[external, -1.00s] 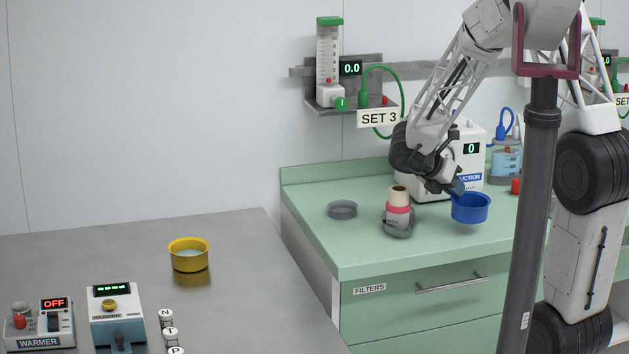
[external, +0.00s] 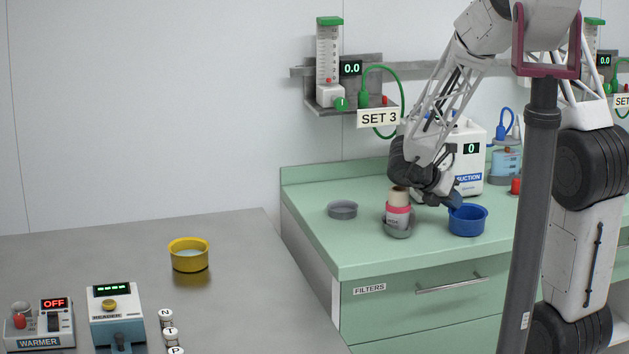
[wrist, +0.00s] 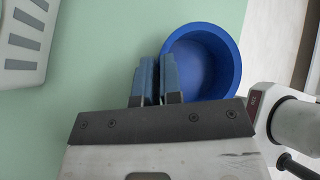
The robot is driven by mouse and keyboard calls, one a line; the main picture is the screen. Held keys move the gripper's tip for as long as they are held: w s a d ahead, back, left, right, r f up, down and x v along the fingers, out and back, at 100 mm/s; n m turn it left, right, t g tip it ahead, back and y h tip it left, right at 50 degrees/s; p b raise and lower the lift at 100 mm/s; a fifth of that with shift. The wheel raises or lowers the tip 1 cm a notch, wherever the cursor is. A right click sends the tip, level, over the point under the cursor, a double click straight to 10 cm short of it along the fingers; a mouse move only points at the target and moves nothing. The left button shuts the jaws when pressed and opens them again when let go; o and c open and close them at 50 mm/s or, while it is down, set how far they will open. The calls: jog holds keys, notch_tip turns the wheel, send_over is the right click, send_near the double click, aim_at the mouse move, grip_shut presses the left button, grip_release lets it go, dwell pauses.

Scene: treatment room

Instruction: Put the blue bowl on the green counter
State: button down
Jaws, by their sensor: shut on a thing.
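The blue bowl (external: 467,220) is upright at the green counter (external: 400,255), right of the pink-banded bottle; it looks to be on the counter surface or just above it. My gripper (external: 455,202) is at the bowl's left rim, shut on that rim. In the wrist view the bowl (wrist: 215,65) lies to the right of the fingers, and my gripper (wrist: 155,80) has its fingers close together at the bowl's left wall. The bowl looks empty there. The green counter (wrist: 100,110) shows beneath.
A pink-banded bottle (external: 398,215) in a grey holder stands close left of the bowl. A grey dish (external: 342,210) is farther left. The suction unit (external: 468,160) stands behind. A yellow bowl (external: 188,255) is on the metal table. The counter's front left is clear.

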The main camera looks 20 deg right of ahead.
jog(key=c, duration=1.3)
grip_release()
jog(key=shift+v, duration=6)
jog(key=shift+w+r, duration=0.1)
